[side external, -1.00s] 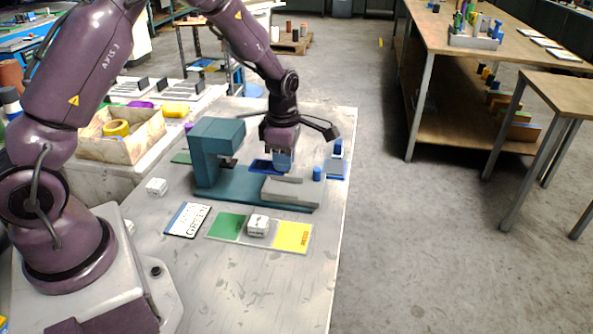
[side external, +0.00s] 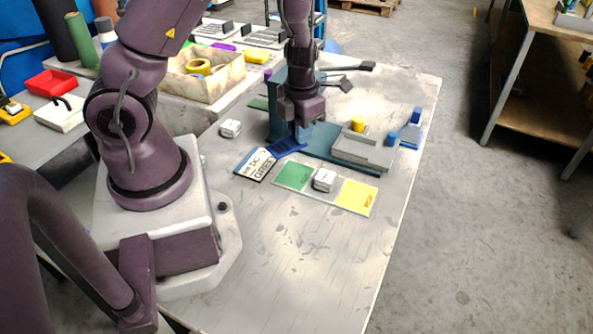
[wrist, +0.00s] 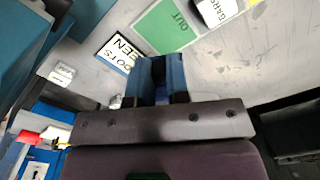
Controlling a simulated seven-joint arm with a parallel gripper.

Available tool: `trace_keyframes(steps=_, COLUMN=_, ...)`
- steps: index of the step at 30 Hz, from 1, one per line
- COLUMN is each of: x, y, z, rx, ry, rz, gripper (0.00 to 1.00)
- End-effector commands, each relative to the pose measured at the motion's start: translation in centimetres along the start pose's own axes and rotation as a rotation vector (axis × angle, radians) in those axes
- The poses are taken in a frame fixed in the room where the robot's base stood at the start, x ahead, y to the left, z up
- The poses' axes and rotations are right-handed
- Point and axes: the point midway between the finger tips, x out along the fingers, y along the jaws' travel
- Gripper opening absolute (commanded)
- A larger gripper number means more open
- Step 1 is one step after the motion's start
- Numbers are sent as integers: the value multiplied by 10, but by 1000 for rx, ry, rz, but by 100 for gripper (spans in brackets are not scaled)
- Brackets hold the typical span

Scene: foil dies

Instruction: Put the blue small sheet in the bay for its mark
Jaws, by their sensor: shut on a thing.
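My gripper (side external: 296,138) is shut on the blue small sheet (side external: 284,147), which hangs tilted in front of the teal press (side external: 276,110), close to the far end of the card. I cannot read a mark on the sheet. In the wrist view my fingers (wrist: 160,80) hide most of it. The card (side external: 255,163) reads "DOTS GREEN" in the wrist view (wrist: 118,52). A flat plate in front has a green bay (side external: 295,176) and a yellow bay (side external: 357,197). A white block (side external: 324,180) marked "BARS" stands between them.
A white cube (side external: 230,128) stands left of the press. The front of the table is clear.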

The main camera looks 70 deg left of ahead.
Motion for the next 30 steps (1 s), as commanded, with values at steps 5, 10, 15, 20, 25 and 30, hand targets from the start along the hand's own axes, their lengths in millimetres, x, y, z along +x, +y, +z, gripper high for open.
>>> trace_keyframes(steps=5, x=3, y=12, z=7, rx=-354, ry=-1, rz=-1, gripper=0)
trace_keyframes(steps=10, x=6, y=12, z=11, rx=-484, ry=-1, rz=-2, gripper=0)
trace_keyframes(steps=15, x=32, y=13, z=9, rx=-512, ry=4, rz=-2, gripper=0)
trace_keyframes(steps=20, x=49, y=12, z=11, rx=-505, ry=0, rz=-3, gripper=0)
trace_keyframes(steps=25, x=72, y=12, z=10, rx=-507, ry=2, rz=-3, gripper=0)
trace_keyframes(steps=30, x=83, y=11, z=11, rx=-504, ry=-1, rz=-4, gripper=0)
